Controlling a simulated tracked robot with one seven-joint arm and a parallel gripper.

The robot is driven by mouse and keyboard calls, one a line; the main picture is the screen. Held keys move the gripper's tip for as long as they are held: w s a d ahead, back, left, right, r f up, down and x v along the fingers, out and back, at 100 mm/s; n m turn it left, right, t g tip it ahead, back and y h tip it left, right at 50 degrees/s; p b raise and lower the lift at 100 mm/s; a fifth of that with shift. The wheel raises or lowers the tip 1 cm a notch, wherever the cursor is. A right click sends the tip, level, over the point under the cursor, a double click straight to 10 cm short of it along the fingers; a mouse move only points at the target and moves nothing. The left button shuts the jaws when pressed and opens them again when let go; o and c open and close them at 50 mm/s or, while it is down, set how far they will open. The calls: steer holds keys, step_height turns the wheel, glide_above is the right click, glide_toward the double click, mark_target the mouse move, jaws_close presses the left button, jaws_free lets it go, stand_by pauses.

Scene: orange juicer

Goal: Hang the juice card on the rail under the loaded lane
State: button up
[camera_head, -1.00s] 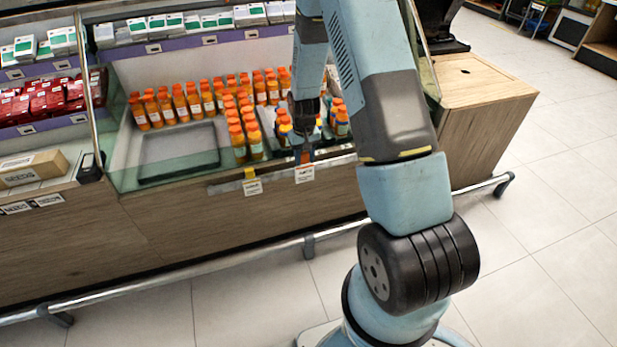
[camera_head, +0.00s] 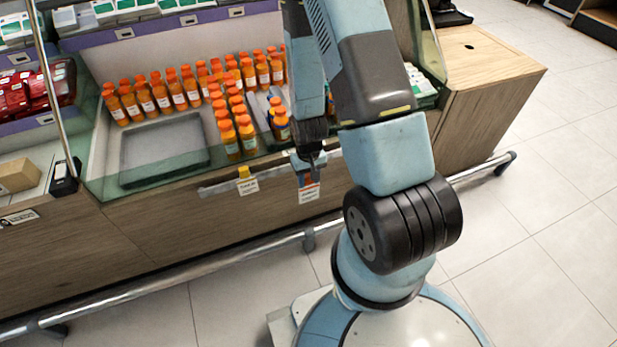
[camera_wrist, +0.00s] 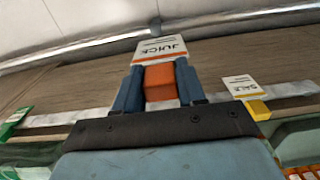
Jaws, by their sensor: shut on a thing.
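My gripper (camera_head: 309,170) is shut on the orange clip of the juice card (camera_head: 308,193). In the wrist view the white card reads JUICE (camera_wrist: 160,48), and its orange clip (camera_wrist: 160,82) sits between my two blue fingers (camera_wrist: 159,92). The rail (camera_head: 218,188) runs along the cabinet front under the bottle lanes, and also crosses the wrist view (camera_wrist: 70,119). The card is in front of the cabinet, right of the yellow-clipped SALE card (camera_head: 247,186). My gripper hides the rail behind the clip, so I cannot tell whether they touch. Orange-capped juice bottles (camera_head: 232,140) fill lanes above.
The SALE card also shows in the wrist view (camera_wrist: 243,88), close to my right finger. A green card (camera_wrist: 12,121) is on the rail at far left there. An empty grey tray (camera_head: 165,150) lies left of the bottles. A metal bumper bar (camera_head: 200,268) runs low in front.

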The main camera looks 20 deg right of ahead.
steer(key=shift+w+d, duration=0.15)
steer(key=shift+w, duration=7.35)
steer(key=shift+f, duration=2.7)
steer(key=o, duration=1.1)
